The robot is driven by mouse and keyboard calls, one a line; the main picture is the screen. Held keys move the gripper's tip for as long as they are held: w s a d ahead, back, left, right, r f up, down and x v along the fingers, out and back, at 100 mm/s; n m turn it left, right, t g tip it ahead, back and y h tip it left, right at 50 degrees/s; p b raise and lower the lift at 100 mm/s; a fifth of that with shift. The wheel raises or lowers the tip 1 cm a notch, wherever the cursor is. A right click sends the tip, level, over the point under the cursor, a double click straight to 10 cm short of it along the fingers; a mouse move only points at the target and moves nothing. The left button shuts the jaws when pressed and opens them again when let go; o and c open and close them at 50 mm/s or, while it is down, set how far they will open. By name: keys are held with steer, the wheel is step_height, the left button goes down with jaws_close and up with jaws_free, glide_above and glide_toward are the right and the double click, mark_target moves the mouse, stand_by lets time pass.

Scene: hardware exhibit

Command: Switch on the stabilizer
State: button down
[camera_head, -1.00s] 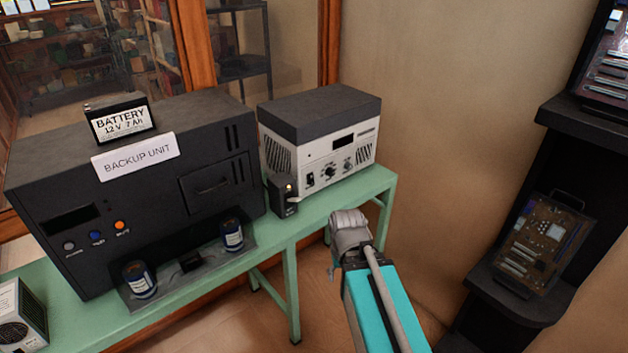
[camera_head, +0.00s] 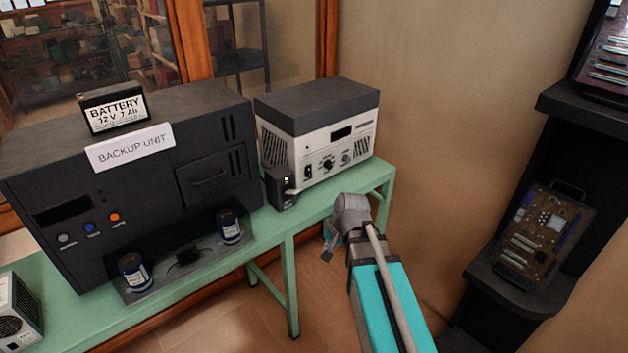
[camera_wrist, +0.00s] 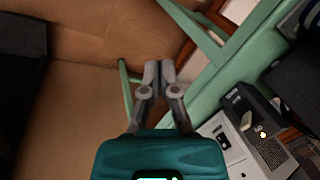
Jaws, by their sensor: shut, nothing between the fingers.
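The stabilizer is most likely the white and grey box with a dark top (camera_head: 322,130). It stands on the green table, with a dark display, knobs and a small black switch (camera_head: 308,172) on its front. Part of its white front shows at the lower right of the wrist view (camera_wrist: 232,150). My gripper (camera_head: 328,250) is below and in front of the table's right end, apart from the box. In the wrist view my gripper (camera_wrist: 158,68) is shut and empty, with its fingertips over the floor and table legs.
A small black box (camera_head: 281,190) stands before the stabilizer's left corner; it shows a lit spot in the wrist view (camera_wrist: 245,103). The black backup unit (camera_head: 215,150) fills the green table (camera_head: 270,236) to the left. A black shelf (camera_head: 510,283) stands right. Open floor lies between.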

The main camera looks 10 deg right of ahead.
mark_target(310, 176)
steer(key=w+d+r+m+t+y+b, duration=0.1)
steer(key=w+d+m+t+b, duration=0.1)
steer(key=w+m, duration=0.6)
steer(key=w+d+r+m+t+y+b, duration=0.1)
steer(key=w+d+m+t+y+b, duration=0.1)
steer(key=w+m, duration=0.6)
steer(key=w+d+r+m+t+y+b, duration=0.1)
steer(key=w+d+r+m+t+b, duration=0.1)
steer(key=w+m+t, duration=0.4)
steer(key=shift+w+d+m+b, duration=0.55)
steer(key=shift+w+d+m, duration=0.65)
steer(key=shift+w, duration=0.35)
steer(key=b+x, duration=0.4)
steer(key=x, duration=0.8)
steer(key=shift+a+f, duration=0.1)
steer(key=shift+a, duration=0.15)
steer(key=shift+b+x, duration=0.35)
steer(key=shift+x, duration=0.55)
steer(key=shift+a, duration=0.1)
